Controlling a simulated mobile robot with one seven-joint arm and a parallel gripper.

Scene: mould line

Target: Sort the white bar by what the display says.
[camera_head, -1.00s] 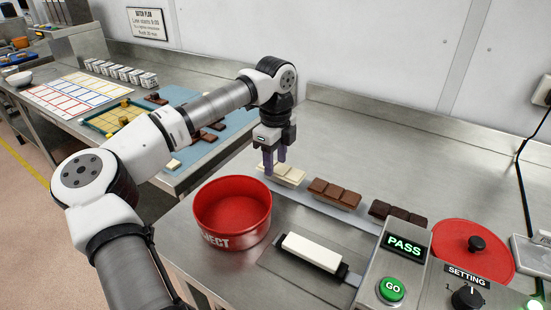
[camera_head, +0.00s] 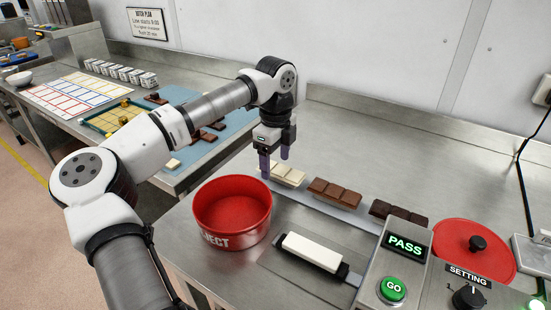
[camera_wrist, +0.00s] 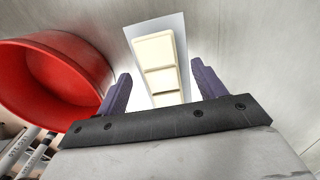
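The white bar (camera_head: 288,176) lies flat at the left end of a row of bars on a pale strip on the steel bench. In the wrist view the white bar (camera_wrist: 158,66) shows its segments between and beyond my two fingers. My gripper (camera_head: 275,168) is open, pointing down at the bar, with nothing held. In the wrist view its purple fingers (camera_wrist: 161,88) stand apart, one to each side of the bar's line. The display (camera_head: 404,245) reads PASS in green.
A red REJECT bin (camera_head: 232,238) stands just left of the strip. A milk-brown bar (camera_head: 335,193) and a dark bar (camera_head: 398,215) lie to the right. A white block (camera_head: 312,250), green GO button (camera_head: 393,290), SETTING knob (camera_head: 468,298) and red lid (camera_head: 465,262) are in front.

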